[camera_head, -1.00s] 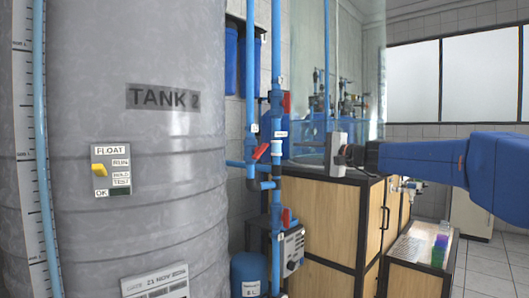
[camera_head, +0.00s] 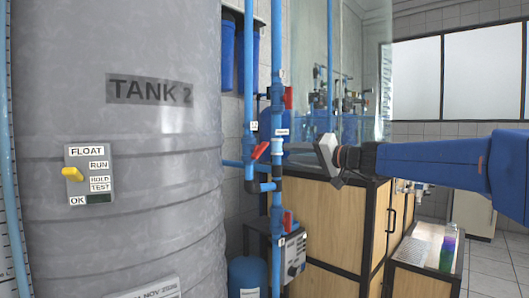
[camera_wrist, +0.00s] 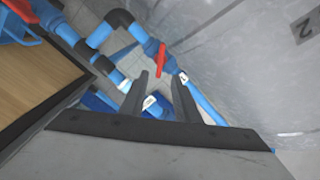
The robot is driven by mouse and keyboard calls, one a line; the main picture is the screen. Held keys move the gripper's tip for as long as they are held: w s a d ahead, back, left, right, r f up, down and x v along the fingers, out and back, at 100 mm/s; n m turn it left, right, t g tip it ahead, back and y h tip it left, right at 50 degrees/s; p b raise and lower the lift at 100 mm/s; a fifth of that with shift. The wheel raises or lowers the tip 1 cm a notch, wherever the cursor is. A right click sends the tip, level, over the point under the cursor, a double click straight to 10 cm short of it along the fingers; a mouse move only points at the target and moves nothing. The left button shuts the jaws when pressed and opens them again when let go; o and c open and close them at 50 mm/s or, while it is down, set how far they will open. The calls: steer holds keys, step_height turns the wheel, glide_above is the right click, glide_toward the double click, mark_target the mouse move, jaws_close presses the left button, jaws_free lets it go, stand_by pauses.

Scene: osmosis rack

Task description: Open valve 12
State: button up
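Several blue pipes carry valves with red handles between the tank and the wooden cabinet. One red handle (camera_head: 260,150) sits tilted on the left pipe, with a small white tag above it. Other red handles are on the right pipe, an upper one (camera_head: 288,97) and a lower one (camera_head: 288,221). The tag numbers are too small to read, so I cannot tell which is valve 12. My gripper (camera_head: 328,157) is right of the pipes, apart from them. In the wrist view, my gripper's fingers (camera_wrist: 160,75) are spread and empty, with a red handle (camera_wrist: 162,56) beyond their tips.
The grey Tank 2 (camera_head: 130,130) fills the left, with a float switch box (camera_head: 89,174). A wooden cabinet (camera_head: 335,225) stands behind my gripper. A blue canister (camera_head: 248,273) and a control box (camera_head: 293,257) sit low near the pipes. Floor (camera_head: 485,265) shows at right.

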mark_target(263, 150)
steer(key=x, duration=1.2)
steer(key=shift+w+a, duration=0.2)
jaws_close()
